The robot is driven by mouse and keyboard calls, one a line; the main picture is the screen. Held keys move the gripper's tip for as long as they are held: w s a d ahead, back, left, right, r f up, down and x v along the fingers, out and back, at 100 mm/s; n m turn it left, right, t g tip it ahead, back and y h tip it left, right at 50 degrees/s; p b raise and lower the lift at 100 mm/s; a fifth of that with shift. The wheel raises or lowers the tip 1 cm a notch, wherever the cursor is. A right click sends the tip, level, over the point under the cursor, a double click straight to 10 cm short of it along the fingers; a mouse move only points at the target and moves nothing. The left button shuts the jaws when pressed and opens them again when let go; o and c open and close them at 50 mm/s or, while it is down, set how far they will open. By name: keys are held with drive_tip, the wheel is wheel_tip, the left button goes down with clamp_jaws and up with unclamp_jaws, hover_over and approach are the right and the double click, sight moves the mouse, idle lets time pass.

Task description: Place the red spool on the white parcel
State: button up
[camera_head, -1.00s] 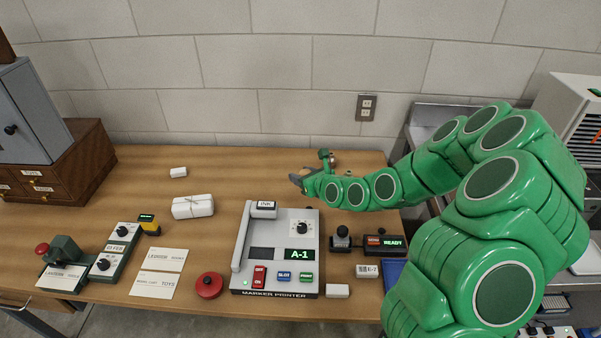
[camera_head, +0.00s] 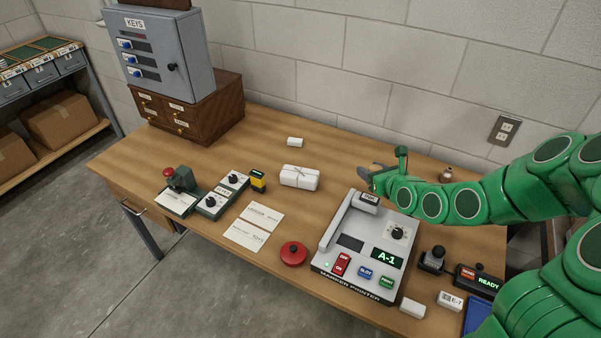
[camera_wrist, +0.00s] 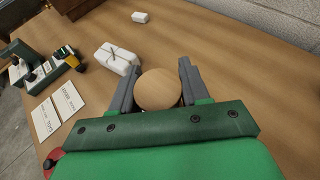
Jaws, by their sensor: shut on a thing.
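The white parcel (camera_head: 299,177), tied with string, lies on the table left of my gripper (camera_head: 376,172) in the head view. It also shows in the wrist view (camera_wrist: 116,58), ahead and to the left of the fingers. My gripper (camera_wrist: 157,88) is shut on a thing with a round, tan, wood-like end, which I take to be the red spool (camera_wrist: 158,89). Its sides are hidden and no red shows on it. In the head view the held thing is hard to make out. The gripper is behind the marker printer, apart from the parcel.
The marker printer (camera_head: 352,263) stands in front of my gripper. A red round knobbed object (camera_head: 293,253), two cards (camera_head: 246,235) and a dial box (camera_head: 212,203) lie nearer the front. A small white block (camera_head: 295,142) lies behind the parcel.

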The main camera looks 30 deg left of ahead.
drive_tip(key=s+a+r+n+g+y, duration=0.15)
drive_tip(key=s+a, duration=0.25)
drive_tip(key=a, duration=0.4)
drive_tip(key=s+a+r+n+g+y, duration=0.1)
drive_tip(key=s+a+r+n+g, duration=0.1)
drive_tip(key=s+a, duration=0.5)
hover_over(297, 169)
drive_tip(key=s+d, duration=0.1)
drive_tip(key=s, duration=0.1)
drive_tip(key=shift+h, duration=0.35)
wheel_tip(297, 169, down, 8)
drive_tip(key=shift+w+d+r, duration=0.1)
drive_tip(key=shift+w+d, duration=0.05)
drive_tip(key=shift+w+a+f, duration=0.35)
drive_tip(key=shift+f, duration=0.2)
drive_tip(key=shift+w+a+f, duration=0.3)
drive_tip(key=shift+w+f, duration=0.1)
drive_tip(key=shift+f, duration=1.65)
drive_tip(key=shift+f, duration=0.15)
drive_tip(key=o, duration=1)
drive_tip(key=shift+o, duration=0.2)
